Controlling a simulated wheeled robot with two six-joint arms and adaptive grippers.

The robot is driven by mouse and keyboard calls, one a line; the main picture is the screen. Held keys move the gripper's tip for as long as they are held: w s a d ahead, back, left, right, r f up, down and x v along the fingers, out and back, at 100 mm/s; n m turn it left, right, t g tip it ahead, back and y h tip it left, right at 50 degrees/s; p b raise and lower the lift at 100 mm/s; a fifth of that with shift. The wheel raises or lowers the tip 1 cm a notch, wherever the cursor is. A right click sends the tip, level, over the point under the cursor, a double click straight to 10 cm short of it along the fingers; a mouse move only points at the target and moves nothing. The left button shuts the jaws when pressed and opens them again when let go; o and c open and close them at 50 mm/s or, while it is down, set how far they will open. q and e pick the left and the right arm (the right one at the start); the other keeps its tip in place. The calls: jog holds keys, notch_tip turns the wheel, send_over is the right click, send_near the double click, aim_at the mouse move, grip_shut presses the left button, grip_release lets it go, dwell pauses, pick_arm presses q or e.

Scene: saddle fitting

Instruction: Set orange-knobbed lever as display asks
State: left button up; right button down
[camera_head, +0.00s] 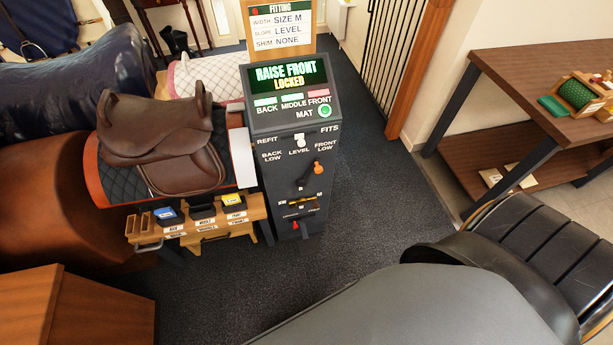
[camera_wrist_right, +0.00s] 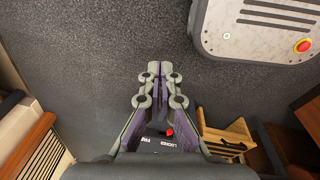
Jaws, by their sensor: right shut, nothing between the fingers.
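The orange-knobbed lever (camera_head: 317,168) is on the front of the dark console (camera_head: 282,220). Its knob leans up and to the right, below the "FRONT LOW" label. The display (camera_head: 289,76) reads "RAISE FRONT" in green and "LOCKED" in yellow. Below it, the back and middle lamps are green, the front lamp (camera_head: 318,93) is pinkish red, and the "MAT" lamp is green. A small red knob (camera_head: 295,226) sits low on the console. It also shows in the right wrist view (camera_wrist_right: 169,131). My right gripper (camera_wrist_right: 158,70) is shut and empty over the floor. My left gripper is in neither view.
A brown saddle (camera_head: 160,140) rests on a stand left of the console. A small wooden shim rack (camera_head: 190,232) is below it. A card (camera_head: 279,28) reads "SIZE M, LEVEL, NONE". A wooden workbench (camera_head: 540,75) stands right. Carpet (camera_head: 370,200) right of the console is clear.

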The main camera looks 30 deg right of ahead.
aim_at(319, 172)
jog(key=c, duration=2.1)
grip_release()
